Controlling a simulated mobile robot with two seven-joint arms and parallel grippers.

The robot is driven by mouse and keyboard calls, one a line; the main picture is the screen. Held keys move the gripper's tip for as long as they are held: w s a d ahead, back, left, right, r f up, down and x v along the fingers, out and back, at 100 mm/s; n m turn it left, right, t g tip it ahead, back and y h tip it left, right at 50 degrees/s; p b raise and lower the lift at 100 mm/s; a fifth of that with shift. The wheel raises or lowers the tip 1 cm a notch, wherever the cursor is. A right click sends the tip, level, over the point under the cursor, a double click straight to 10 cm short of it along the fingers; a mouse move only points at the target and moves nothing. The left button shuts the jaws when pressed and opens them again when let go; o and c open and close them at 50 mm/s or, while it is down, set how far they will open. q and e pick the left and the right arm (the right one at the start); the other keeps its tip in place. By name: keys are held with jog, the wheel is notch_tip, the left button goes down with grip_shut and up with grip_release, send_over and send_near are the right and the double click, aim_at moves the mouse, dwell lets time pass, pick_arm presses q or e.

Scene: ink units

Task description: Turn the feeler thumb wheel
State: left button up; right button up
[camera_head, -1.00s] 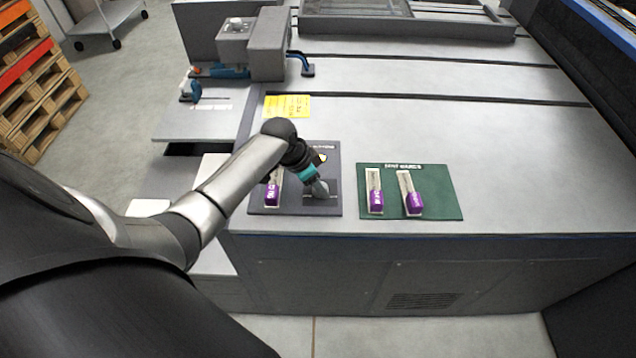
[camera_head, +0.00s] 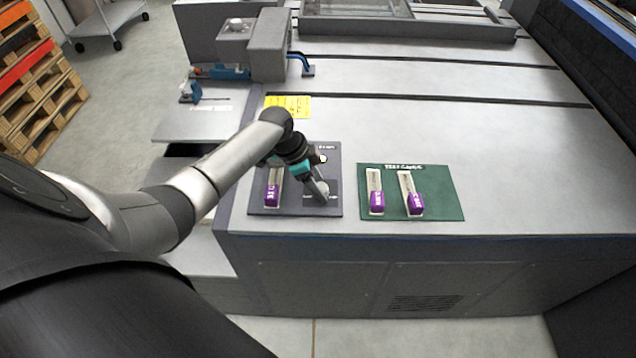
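My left gripper (camera_head: 318,188) reaches over the dark mat (camera_head: 296,207) near the front edge of the grey machine top. Its fingers point down at the right part of that mat. They are small and partly hidden by the wrist, so I cannot tell whether they are open or shut. A grey box unit (camera_head: 268,45) with a whitish knob (camera_head: 237,24) on top stands at the back left, far from the gripper. I cannot tell for sure which part is the feeler thumb wheel. My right gripper is not in view.
A pale strip with a purple end (camera_head: 272,195) lies on the dark mat, left of the gripper. A green mat (camera_head: 440,190) to the right holds two similar strips. A yellow label (camera_head: 287,106) lies behind. The machine top (camera_head: 530,150) at right is clear.

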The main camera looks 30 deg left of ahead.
pick_arm(q)
jog(key=shift+o, duration=0.9)
jog(key=shift+r, duration=0.15)
jog(key=p+v, duration=0.3)
jog(key=v, duration=1.2)
